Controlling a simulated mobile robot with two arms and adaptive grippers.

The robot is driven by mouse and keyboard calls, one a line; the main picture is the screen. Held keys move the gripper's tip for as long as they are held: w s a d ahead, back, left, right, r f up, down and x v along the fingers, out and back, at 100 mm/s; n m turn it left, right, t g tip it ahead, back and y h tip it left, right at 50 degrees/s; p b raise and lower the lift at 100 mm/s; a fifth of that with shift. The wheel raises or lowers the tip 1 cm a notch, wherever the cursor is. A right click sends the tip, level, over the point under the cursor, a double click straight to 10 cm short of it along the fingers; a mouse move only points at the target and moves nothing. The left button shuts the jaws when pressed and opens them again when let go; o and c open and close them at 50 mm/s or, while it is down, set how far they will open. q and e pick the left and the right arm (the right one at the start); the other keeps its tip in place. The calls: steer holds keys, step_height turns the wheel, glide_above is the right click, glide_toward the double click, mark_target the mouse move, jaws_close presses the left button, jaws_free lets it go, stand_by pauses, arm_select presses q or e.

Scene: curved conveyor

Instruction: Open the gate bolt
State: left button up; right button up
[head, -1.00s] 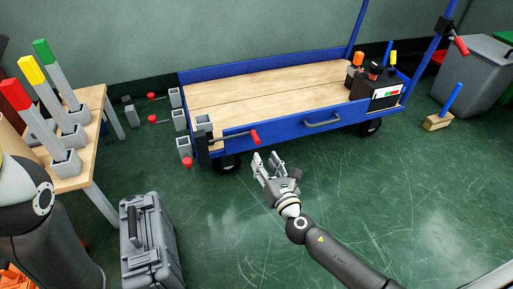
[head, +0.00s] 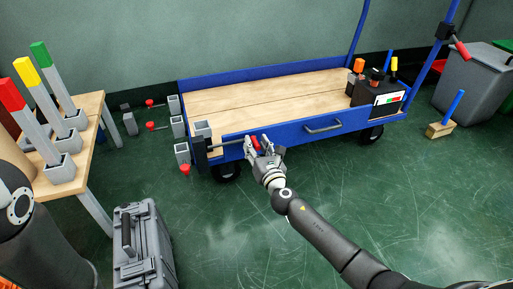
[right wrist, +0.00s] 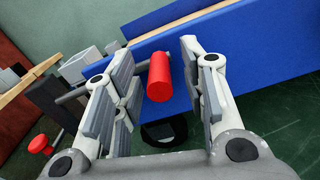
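The gate bolt has a red handle (right wrist: 159,77) on a grey rod at the front left corner of the blue cart. In the right wrist view the red handle lies between the two fingers of my right gripper (right wrist: 158,85), with gaps on both sides. In the head view my right gripper (head: 258,148) is open around the red handle (head: 255,142), in front of the cart's blue side gate (head: 285,133). The bolt's dark bracket (head: 199,152) is to the left. My left gripper is out of view; only part of my left arm shows at the left edge.
The blue cart carries a wooden deck (head: 270,93) and a black box (head: 377,101) at its right end. A table (head: 92,145) with coloured posts stands left. A grey case (head: 143,250) stands on the floor. Floor at the right front is clear.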

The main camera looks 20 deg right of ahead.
steer(key=shift+w, duration=0.1)
jaws_close()
stand_by(0.3)
steer(key=shift+d, duration=0.55)
jaws_free()
steer(key=s, duration=1.2)
steer(key=shift+d, duration=0.2)
